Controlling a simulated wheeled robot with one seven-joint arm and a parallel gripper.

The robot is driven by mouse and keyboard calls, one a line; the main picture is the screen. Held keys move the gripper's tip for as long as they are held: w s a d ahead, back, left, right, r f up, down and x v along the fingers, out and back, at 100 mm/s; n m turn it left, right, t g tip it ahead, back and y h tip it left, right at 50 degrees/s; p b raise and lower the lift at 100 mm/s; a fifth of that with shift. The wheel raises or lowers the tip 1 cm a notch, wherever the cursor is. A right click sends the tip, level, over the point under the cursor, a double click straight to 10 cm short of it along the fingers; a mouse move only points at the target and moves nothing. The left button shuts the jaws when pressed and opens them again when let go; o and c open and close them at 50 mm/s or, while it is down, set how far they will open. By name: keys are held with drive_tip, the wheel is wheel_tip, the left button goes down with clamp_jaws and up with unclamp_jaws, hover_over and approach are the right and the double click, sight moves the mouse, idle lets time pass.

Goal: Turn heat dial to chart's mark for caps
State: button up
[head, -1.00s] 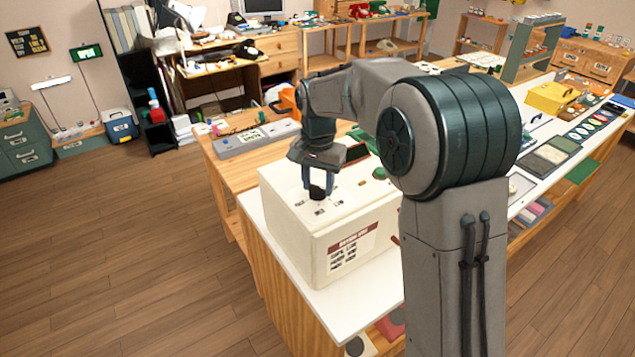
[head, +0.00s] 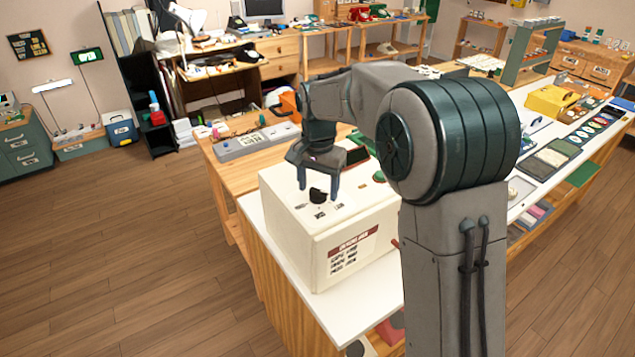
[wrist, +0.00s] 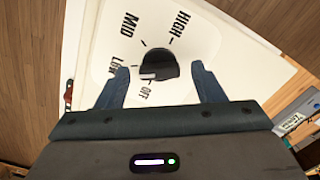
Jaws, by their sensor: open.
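The black heat dial (head: 318,194) sits on top of a cream box (head: 300,226). In the wrist view the dial (wrist: 158,62) is ringed by OFF, LOW, MID and HIGH labels. A pale mark on its lower-left side lies near LOW and OFF; I cannot tell exactly which it meets. The chart (head: 353,250) is a label with a red header on the box's front face; its small lines are blurred. My gripper (head: 318,190) is open above the dial, apart from it. In the wrist view its fingers (wrist: 160,70) appear on either side of the dial.
The box stands on a white-topped bench (head: 330,305). A green button (head: 379,177) is on the box's right side, partly behind my arm. A grey device (head: 256,141) lies on the wooden table behind. A yellow box (head: 552,100) stands on the right-hand counter.

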sight(318, 190)
wheel_tip(318, 190, up, 14)
drive_tip(key=shift+b, duration=0.35)
drive_tip(key=shift+f, duration=0.1)
